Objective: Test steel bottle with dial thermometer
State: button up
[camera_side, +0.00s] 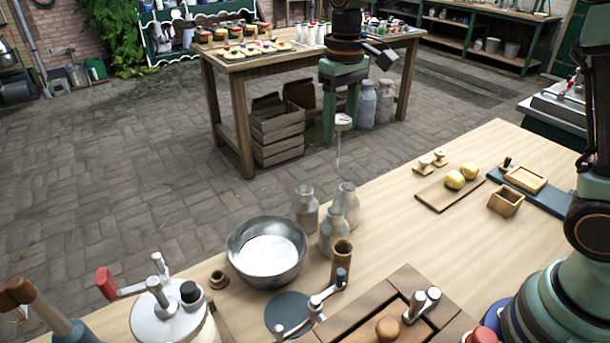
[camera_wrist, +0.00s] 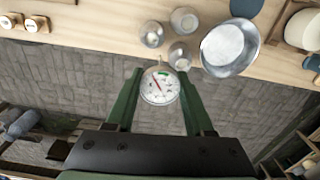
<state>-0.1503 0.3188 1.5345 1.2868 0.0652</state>
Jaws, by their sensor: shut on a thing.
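My gripper (camera_side: 341,112) is shut on the dial thermometer (camera_side: 343,122), and its two green fingers show in the wrist view (camera_wrist: 159,78). The thermometer has a round white dial (camera_wrist: 160,88) and a thin stem pointing down in the side view. It hangs in the air, apart from the bottles.
A steel bowl (camera_side: 267,252) with white contents stands left of the bottles. A crank-topped churn (camera_side: 172,318) is at front left. A board (camera_side: 450,195) with yellow lumps lies right; the table between is clear.

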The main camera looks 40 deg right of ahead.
jog(key=s+d, duration=0.1)
jog(key=d, duration=0.1)
send_over(349, 184)
jog(key=a, duration=0.1)
jog(key=shift+s+f, duration=0.25)
jog(key=shift+f, duration=0.65)
jog(key=shift+s+f, duration=0.2)
jog(key=shift+f, duration=0.7)
jog(key=shift+f, duration=5.35)
dwell(0.4)
